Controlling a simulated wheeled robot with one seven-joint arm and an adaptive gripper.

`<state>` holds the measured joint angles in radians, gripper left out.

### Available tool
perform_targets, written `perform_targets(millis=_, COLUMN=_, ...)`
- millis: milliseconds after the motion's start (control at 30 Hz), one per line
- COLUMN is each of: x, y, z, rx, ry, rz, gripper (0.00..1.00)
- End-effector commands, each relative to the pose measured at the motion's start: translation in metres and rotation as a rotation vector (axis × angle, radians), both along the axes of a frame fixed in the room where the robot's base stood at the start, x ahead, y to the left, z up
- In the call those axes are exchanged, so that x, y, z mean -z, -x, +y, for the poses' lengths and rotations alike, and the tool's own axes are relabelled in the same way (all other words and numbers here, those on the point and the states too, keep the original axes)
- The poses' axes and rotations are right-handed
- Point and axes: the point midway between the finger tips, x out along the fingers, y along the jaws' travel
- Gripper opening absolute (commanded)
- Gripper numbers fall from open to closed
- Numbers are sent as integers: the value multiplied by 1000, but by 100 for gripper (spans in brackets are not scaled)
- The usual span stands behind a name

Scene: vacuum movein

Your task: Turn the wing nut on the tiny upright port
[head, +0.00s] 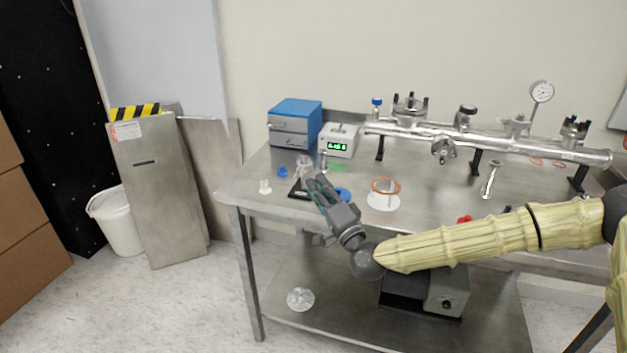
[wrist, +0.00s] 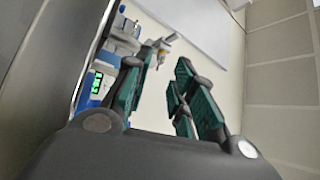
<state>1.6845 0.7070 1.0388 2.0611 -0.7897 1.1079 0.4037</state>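My gripper (head: 318,184) is over the left part of the steel bench, pointing up and left toward a small upright metal fitting (head: 304,165) on a black base. In the wrist view my gripper (wrist: 165,72) has its fingers apart, with nothing clearly held between them. A small metallic piece (wrist: 161,47) shows just beyond the fingertips. I cannot tell whether it is the wing nut. A long steel manifold (head: 400,129) with several upright ports runs along the back of the bench. The smallest one (head: 377,104), at its left end, has a blue top. No wing nut is clearly made out.
A blue-topped box (head: 296,121) and a white unit with a green display (head: 339,141) stand behind my gripper. White pieces (head: 265,187), a copper ring on a white disc (head: 384,201) and red pieces lie on the bench (head: 430,195). A grey panel (head: 158,190) leans left.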

Motion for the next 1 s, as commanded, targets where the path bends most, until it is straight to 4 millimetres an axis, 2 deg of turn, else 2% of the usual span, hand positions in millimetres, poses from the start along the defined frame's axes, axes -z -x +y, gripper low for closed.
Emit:
perform_targets(millis=233, x=-7, y=-22, z=12, rx=0, ry=0, rz=1, gripper=25)
perform_targets(millis=633, x=-9, y=-26, z=15, rx=-1, ry=1, rz=1, gripper=25)
perform_targets(millis=800, x=-9, y=-26, z=15, rx=-1, ry=1, rz=1, gripper=0)
perform_targets(millis=1000, x=-9, y=-27, z=15, rx=0, ry=0, rz=1, gripper=0)
